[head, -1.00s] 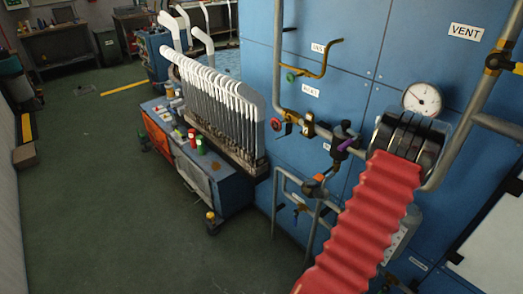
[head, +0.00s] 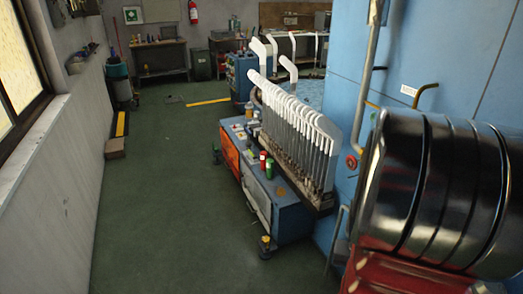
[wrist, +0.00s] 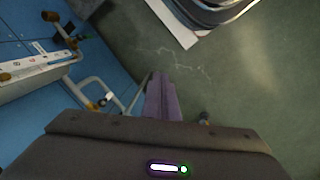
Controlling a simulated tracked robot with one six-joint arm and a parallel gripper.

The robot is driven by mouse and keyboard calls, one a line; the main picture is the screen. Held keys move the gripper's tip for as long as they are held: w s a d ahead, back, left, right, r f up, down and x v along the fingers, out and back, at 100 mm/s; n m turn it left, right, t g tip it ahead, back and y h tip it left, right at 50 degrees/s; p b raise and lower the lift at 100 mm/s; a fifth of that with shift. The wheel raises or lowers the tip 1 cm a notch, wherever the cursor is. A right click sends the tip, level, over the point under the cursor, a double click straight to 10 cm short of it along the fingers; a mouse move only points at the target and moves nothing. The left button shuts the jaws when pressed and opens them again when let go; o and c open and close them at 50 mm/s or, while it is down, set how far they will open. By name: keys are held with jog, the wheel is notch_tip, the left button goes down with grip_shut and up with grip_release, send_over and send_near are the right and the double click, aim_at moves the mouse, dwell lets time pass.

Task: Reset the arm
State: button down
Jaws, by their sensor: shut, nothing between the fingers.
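My gripper (wrist: 161,97) shows in the wrist view as a pair of purple fingers below the middle. The fingers are together, with nothing between them, and they point down over the green floor (wrist: 235,85). In the head view my arm's black ringed joint and red sleeve fill the lower right. The gripper itself is out of that view.
The blue machine cabinet (head: 450,60) stands close on the right. Beside it is the blue bench (head: 290,212) with a row of white sock boards (head: 296,120). A grey wall (head: 60,180) runs along the left. The green floor between is clear.

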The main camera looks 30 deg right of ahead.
jog(key=w+a+r+n+t, duration=0.2)
jog(key=w+a+r+n, duration=0.1)
jog(key=a+r, duration=0.4)
jog(key=w+a+r+n+t, duration=0.2)
jog(key=a+r, duration=0.5)
jog(key=a, duration=0.6)
jog(key=w+a+r+n+t, duration=0.2)
jog(key=w+a+r+n, duration=0.2)
jog(key=a+r, duration=0.4)
jog(key=shift+w+a+n+t+y, duration=0.35)
jog(key=shift+a+n, duration=0.25)
jog(key=shift+a, duration=0.55)
